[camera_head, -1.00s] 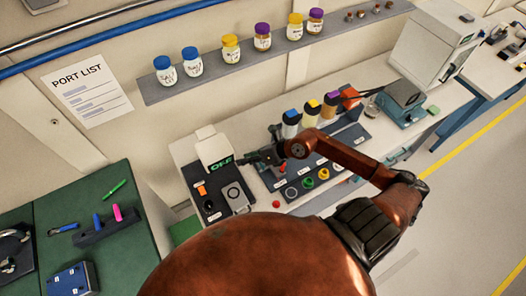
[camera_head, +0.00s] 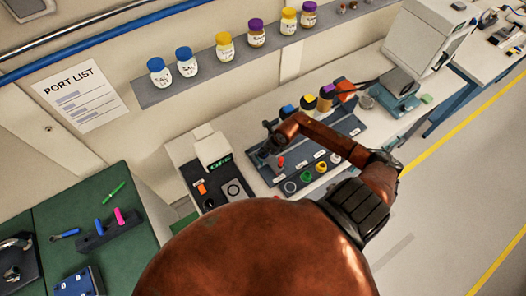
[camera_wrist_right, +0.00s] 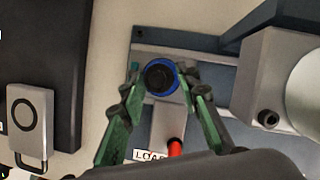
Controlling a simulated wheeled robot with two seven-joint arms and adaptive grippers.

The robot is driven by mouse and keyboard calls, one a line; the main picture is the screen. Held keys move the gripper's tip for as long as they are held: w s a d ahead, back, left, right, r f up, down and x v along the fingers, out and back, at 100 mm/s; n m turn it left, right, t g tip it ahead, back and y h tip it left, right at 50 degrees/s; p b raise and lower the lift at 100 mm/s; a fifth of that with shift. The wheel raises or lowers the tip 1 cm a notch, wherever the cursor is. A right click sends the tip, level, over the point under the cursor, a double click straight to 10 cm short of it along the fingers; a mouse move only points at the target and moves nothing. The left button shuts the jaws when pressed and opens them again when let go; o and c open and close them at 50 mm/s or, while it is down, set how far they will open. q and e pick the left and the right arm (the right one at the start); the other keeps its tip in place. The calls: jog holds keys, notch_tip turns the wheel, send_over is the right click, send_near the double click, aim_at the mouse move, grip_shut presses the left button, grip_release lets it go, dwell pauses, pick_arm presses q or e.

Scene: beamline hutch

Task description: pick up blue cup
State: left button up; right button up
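A round blue-rimmed thing with a dark centre, which looks like the blue cup (camera_wrist_right: 159,77), sits near the middle of the right wrist view, on a grey fixture. The green-padded fingers of my right gripper (camera_wrist_right: 160,85) stand apart, one on each side of it. A small gap seems to show at each side; I cannot tell whether they touch it. In the head view my right gripper (camera_head: 270,142) is low over the bench's dark panel, and the arm hides what is under it. My left gripper is not in view.
A red lever (camera_wrist_right: 175,147) stands beside a "LOAD" label near the fingers. Several coloured-top containers (camera_head: 308,103) stand behind my arm. Coloured rings (camera_head: 306,176) line the panel's front. A box marked OFF (camera_head: 212,151) is at left. Jars (camera_head: 225,47) stand on a wall shelf.

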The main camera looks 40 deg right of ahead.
jog(key=shift+w+f, duration=0.1)
jog(key=shift+f, duration=0.05)
jog(key=c, duration=0.8)
grip_shut()
jog(key=shift+r, duration=0.2)
